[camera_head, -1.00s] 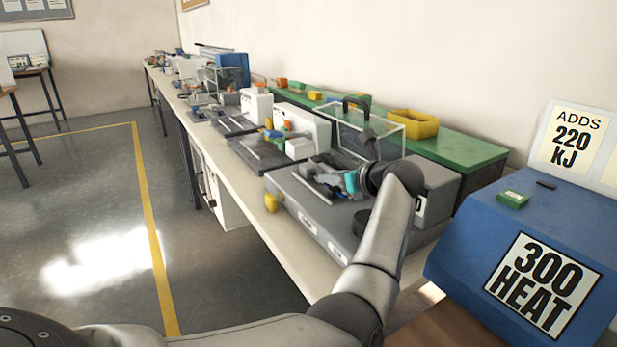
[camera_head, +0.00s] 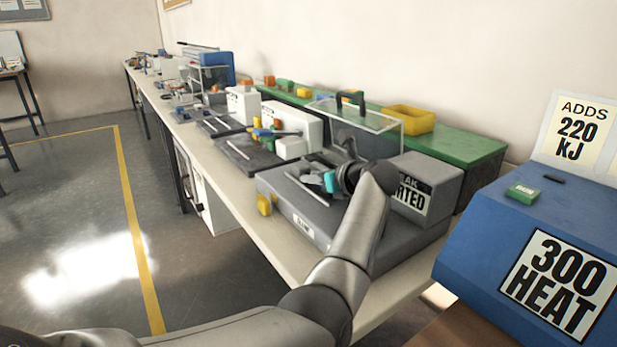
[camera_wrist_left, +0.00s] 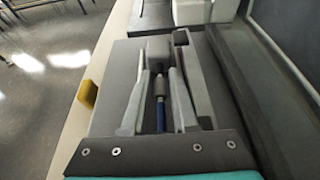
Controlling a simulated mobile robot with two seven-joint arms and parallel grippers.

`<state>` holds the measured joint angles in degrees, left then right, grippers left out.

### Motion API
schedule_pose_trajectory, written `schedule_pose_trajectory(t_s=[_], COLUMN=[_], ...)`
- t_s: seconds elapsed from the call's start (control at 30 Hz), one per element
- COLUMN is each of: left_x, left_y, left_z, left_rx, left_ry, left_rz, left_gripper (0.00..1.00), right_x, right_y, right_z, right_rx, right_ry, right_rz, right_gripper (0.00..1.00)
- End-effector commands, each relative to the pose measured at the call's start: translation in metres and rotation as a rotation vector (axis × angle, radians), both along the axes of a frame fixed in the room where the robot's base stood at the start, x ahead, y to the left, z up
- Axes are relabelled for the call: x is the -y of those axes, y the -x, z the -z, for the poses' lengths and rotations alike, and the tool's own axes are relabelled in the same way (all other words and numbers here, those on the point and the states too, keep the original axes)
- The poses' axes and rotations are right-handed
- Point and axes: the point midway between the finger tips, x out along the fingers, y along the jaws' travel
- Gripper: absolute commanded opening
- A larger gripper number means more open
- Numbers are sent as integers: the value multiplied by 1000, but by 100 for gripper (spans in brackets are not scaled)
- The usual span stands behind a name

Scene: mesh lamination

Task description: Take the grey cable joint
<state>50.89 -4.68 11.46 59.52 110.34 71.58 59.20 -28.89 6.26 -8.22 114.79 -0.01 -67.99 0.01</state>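My left gripper (camera_head: 313,180) is over the top of a grey bench machine (camera_head: 325,225), fingers pointing away from me. In the left wrist view its two light grey fingers (camera_wrist_left: 158,75) stand apart over the machine (camera_wrist_left: 110,105). A short grey cylinder, which looks like the cable joint (camera_wrist_left: 154,86), lies between them with a blue cable (camera_wrist_left: 160,118) running towards me. A dark block (camera_wrist_left: 158,48) sits at its far end. I cannot tell whether the fingers touch the joint. The arm hides the joint in the head view. My right gripper is not in view.
A yellow knob (camera_head: 264,204) is on the machine's front side. A clear box (camera_head: 365,128) stands behind the gripper, beside a grey block with lettering (camera_head: 428,185). A blue cabinet (camera_head: 470,255) is at right. More machines line the bench; the floor at left is clear.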

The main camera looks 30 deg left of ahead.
Motion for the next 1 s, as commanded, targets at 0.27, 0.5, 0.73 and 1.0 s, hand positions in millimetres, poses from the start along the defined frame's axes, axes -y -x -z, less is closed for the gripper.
schedule_pose_trajectory(t_s=[0.27,0.5,0.73,1.0], left_x=[0,0,0,0], left_y=[0,0,0,0], left_z=[0,0,-1,-6], left_rx=[0,0,1,2], left_ry=[0,0,-1,0], left_rz=[0,0,0,0], left_gripper=[0,0,0,0], right_x=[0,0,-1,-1], right_y=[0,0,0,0], right_z=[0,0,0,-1], right_rx=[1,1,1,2], right_ry=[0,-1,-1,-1], right_rz=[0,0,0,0], right_gripper=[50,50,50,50])
